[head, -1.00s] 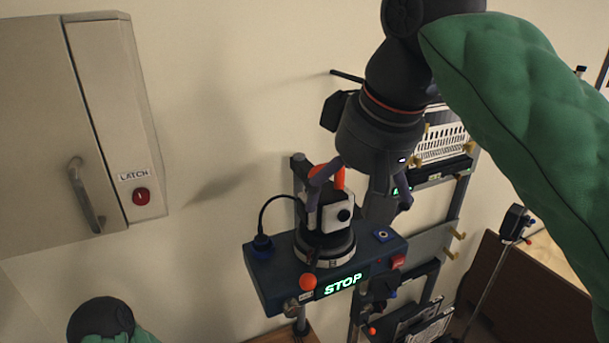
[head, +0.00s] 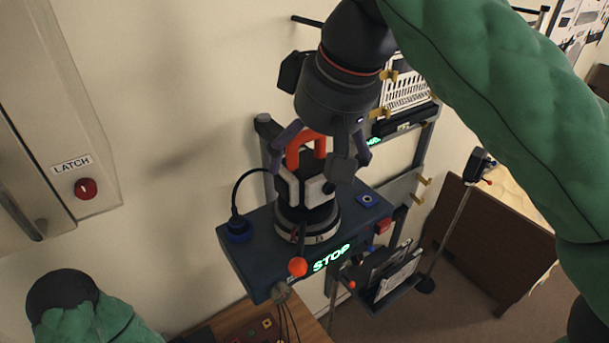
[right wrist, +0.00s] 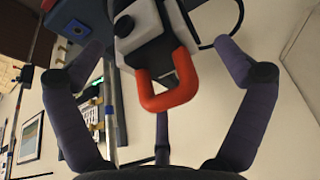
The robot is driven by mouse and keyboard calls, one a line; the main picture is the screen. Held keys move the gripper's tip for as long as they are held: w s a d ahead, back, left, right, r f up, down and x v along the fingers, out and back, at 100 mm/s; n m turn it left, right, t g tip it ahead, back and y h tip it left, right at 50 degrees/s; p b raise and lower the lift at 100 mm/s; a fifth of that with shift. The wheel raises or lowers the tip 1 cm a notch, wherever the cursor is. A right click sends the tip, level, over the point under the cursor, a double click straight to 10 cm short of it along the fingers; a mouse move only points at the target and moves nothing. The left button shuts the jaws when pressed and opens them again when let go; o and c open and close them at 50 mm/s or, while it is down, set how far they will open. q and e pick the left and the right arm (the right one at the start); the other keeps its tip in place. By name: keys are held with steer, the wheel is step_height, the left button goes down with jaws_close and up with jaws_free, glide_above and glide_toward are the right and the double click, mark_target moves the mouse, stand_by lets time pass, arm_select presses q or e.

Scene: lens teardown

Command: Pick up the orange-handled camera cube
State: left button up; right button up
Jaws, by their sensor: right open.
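The camera cube (head: 316,190) is white and black with an orange handle (head: 306,146) on top. It sits on a round black and silver mount on a dark blue box (head: 255,262) with a green STOP display. My right gripper (head: 322,178) is above the cube with its fingers spread around the handle. In the right wrist view the orange handle (right wrist: 168,100) points into the space between the open fingers, and the cube (right wrist: 146,45) lies beyond it. I see no finger closed on the handle. My left gripper does not show; only part of my left arm shows at lower left.
A red button (head: 85,188) marked LATCH is on a cabinet at left. A cable plug (head: 238,229), an orange-knobbed lever (head: 298,267) and a red switch (head: 383,225) are on the box. A rack with shelves (head: 408,90) stands behind at right.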

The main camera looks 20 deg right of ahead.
mark_target(311, 164)
steer(key=f, duration=0.3)
steer(key=shift+w+d+f, duration=0.1)
steer(key=shift+w+d, duration=0.05)
steer(key=shift+w, duration=0.2)
steer(key=shift+w+a+f, duration=0.2)
steer(key=shift+w+f, duration=0.1)
steer(key=shift+w, duration=0.05)
steer(key=shift+s+d+r, duration=0.1)
steer(key=shift+s, duration=0.1)
steer(key=c, duration=1.4)
steer(key=shift+c, duration=0.2)
